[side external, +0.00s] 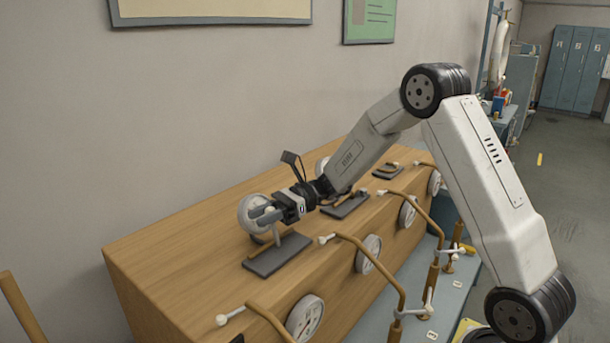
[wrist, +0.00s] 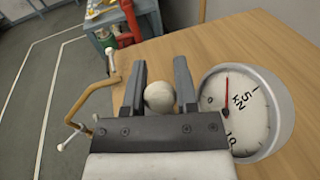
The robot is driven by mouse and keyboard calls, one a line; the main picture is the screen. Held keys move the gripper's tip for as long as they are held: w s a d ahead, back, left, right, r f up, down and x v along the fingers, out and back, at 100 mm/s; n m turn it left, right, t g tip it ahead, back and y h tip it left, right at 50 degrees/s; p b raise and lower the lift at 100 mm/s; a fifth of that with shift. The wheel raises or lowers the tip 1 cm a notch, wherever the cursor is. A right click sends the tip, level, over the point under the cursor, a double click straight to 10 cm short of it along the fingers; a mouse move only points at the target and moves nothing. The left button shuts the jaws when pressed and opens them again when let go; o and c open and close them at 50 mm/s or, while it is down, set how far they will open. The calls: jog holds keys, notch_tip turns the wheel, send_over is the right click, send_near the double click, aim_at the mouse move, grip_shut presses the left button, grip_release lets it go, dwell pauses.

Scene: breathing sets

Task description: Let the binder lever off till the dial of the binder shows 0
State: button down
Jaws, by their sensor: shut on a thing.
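The binder's lever rises from a dark base plate (side external: 277,256) on the wooden bench. Its pale ball knob (wrist: 159,96) sits between my fingers in the wrist view. My gripper (side external: 262,214) is shut on the lever at this knob; it also shows in the wrist view (wrist: 160,84). The round white dial (wrist: 246,112) stands right beside the gripper, marked kN, with a red needle pointing nearly up in the picture. Its marks are turned and partly cut off by the gripper, so I cannot tell the exact reading. In the side view the gripper partly covers this dial (side external: 250,204).
Other dials (side external: 368,254) and bent brass-coloured rods (side external: 372,258) line the bench front. More dark plates with levers (side external: 345,204) stand farther along the wooden top (side external: 185,250). The near left of the top is clear. A wall rises behind the bench.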

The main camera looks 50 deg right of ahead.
jog(key=a+h, duration=0.1)
jog(key=a+f+h, duration=0.1)
jog(key=shift+a+n+h, duration=0.15)
jog(key=shift+n+h, duration=0.15)
jog(key=shift+h, duration=0.1)
jog(key=shift+a+f+g+h, duration=0.4)
jog(key=shift+a+f+h, duration=0.2)
jog(key=shift+h, duration=0.3)
jog(key=a+f+h, duration=0.1)
jog(key=f+n+h, duration=0.1)
jog(key=h, duration=0.1)
jog(key=shift+a, duration=0.35)
jog(key=shift+a+f+h, duration=0.25)
jog(key=shift+f+h, duration=0.45)
jog(key=shift+h, duration=0.2)
jog(key=shift+c, duration=1.9)
grip_release()
jog(key=shift+d+r, duration=0.1)
